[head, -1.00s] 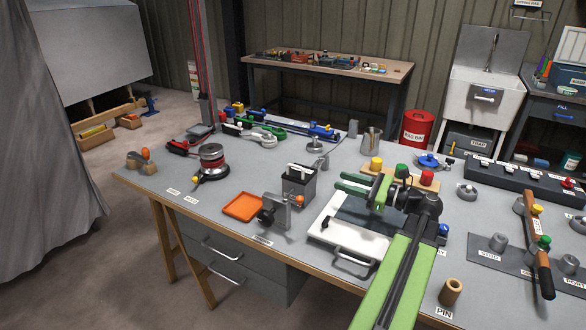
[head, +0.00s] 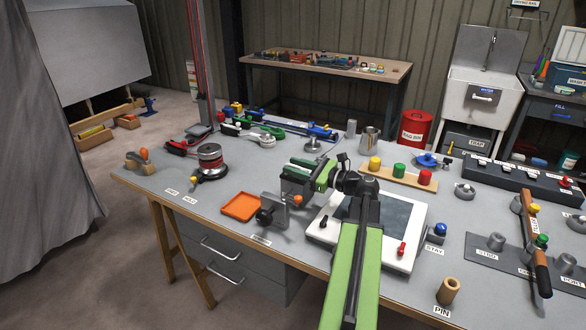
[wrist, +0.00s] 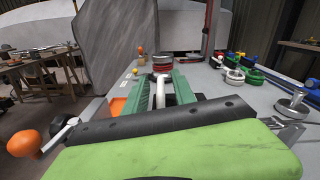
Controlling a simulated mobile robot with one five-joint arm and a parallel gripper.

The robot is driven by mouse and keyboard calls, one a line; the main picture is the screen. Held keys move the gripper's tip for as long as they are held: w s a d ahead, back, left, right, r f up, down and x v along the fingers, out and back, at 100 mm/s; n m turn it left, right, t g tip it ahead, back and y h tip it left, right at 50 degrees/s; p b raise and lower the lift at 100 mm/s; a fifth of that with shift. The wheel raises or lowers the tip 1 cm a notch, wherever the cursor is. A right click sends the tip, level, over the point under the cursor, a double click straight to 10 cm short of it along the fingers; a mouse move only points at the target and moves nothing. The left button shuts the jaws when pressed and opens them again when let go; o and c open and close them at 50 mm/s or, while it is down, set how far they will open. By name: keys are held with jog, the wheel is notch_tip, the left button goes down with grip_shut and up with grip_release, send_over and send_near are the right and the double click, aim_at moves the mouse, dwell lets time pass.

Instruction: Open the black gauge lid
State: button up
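The dark box (head: 292,189) with a lid and a pale handle stands on the bench behind the grey clamp-like bracket. I take this to be the black gauge lid, though no label on it can be read. My gripper (head: 297,171) is over the top of this box and hides most of its lid in the head view. In the wrist view the pale handle (wrist: 161,88) shows between the two green fingers of my gripper (wrist: 163,90). The fingers stand apart on either side of it, and I see no clear contact.
An orange tray (head: 241,207) and the bracket with an orange knob (head: 276,212) are close in front. A white-framed panel (head: 412,236) lies under my arm. Bare bench shows at the left front.

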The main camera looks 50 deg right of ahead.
grip_shut()
dwell(1.2)
jog(key=shift+a, duration=0.35)
jog(key=shift+w+d, duration=0.1)
jog(key=shift+d, duration=0.1)
jog(key=shift+r, duration=0.1)
